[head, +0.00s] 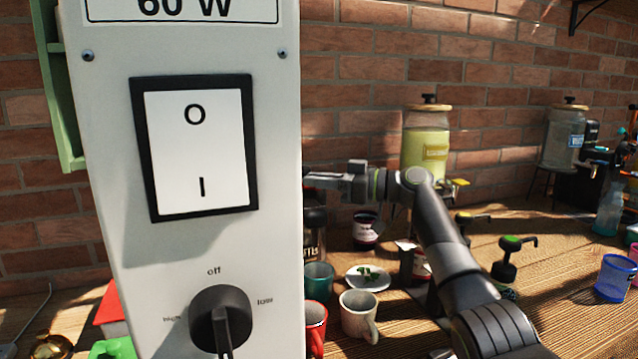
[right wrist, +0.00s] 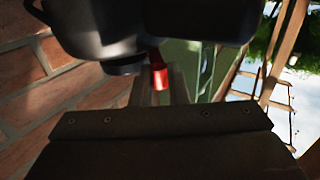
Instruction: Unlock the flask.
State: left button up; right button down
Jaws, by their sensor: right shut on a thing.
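My right gripper (head: 322,178) reaches left at the middle of the head view, its fingertips cut off by a white panel in front. In the right wrist view its fingers (right wrist: 164,92) are closed around a small red piece (right wrist: 161,77). A large dark, rounded body (right wrist: 150,22) fills the top of that view, just beyond the fingers. I cannot tell whether it is the flask or whether the red piece belongs to it. No flask can be made out for sure in the head view. My left gripper is not in view.
The white panel (head: 110,180) with a rocker switch (head: 196,150) and a black knob (head: 221,318) blocks much of the head view. Mugs (head: 357,316), a saucer (head: 368,278), a yellow-filled dispenser (head: 427,150) and a blue cup (head: 614,278) stand on the wooden table (head: 560,240). A brick wall is behind.

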jog(key=c, duration=1.5)
grip_release()
jog(key=shift+a, duration=0.1)
jog(key=shift+o, duration=0.5)
notch_tip(320, 180, up, 10)
jog(key=shift+f, duration=0.1)
